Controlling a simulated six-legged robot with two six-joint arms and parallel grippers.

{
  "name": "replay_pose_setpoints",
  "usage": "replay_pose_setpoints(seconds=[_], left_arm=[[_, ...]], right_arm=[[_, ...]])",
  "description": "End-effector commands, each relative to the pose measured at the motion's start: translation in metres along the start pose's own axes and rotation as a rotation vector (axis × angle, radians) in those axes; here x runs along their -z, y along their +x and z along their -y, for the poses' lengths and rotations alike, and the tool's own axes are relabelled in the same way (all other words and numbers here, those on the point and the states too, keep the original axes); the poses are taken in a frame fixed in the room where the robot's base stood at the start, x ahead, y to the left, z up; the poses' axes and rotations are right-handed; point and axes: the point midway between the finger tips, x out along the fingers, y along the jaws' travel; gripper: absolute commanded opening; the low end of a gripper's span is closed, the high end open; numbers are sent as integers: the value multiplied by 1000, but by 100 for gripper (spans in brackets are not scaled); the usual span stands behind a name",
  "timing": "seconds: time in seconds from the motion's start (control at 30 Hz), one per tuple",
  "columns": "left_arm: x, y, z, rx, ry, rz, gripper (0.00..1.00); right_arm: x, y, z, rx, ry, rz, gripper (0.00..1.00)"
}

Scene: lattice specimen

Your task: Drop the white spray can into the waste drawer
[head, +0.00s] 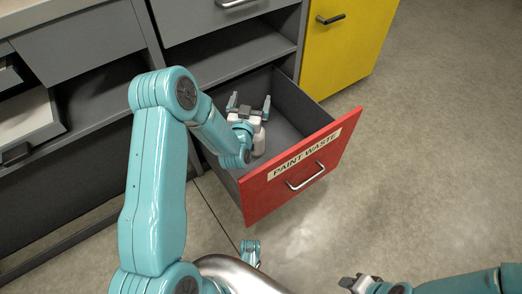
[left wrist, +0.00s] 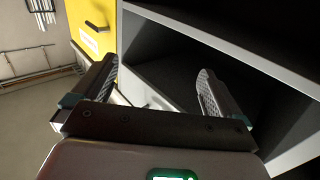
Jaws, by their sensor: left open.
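The waste drawer (head: 292,172) is pulled out in the head view, with a red front labelled PAINT WASTE and dark grey walls. My left gripper (head: 249,102) is over the drawer's inside, its fingers spread and pointing toward the cabinet. In the left wrist view the two fingers of my left gripper (left wrist: 156,78) stand wide apart with nothing gripped. I cannot make out the white spray can for sure; my left forearm and gripper hide part of the drawer. My right gripper (head: 359,282) is low at the bottom edge, away from the drawer; its jaw state is unclear.
A yellow cabinet (head: 345,45) stands right of the drawer and shows in the left wrist view (left wrist: 88,14). An open grey shelf (head: 235,55) is above the drawer. Another open drawer (head: 25,125) is at the left. The floor (head: 440,150) to the right is clear.

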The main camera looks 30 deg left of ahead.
Motion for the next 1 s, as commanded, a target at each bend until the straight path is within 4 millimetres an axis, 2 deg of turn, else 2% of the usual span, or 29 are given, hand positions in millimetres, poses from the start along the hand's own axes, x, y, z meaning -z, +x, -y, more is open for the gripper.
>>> replay_pose_setpoints(seconds=[0.03, 0.13, 0.33, 0.87, 1.0], left_arm=[[2, -13, 0, -2, 0, 5, 100], [1, -34, 0, -2, 0, 4, 100], [0, -60, 0, -1, 0, 1, 100], [0, -64, 0, -1, 0, -1, 100], [11, -64, 0, -1, 0, -2, 100]], right_arm=[[-2, -6, 2, 0, 2, 8, 42], [-5, -10, 3, -1, 3, 16, 42], [-6, -12, 5, 0, 0, 21, 42], [-6, -12, 5, 0, -1, 20, 42], [-7, -21, 9, 0, -3, 22, 42]])
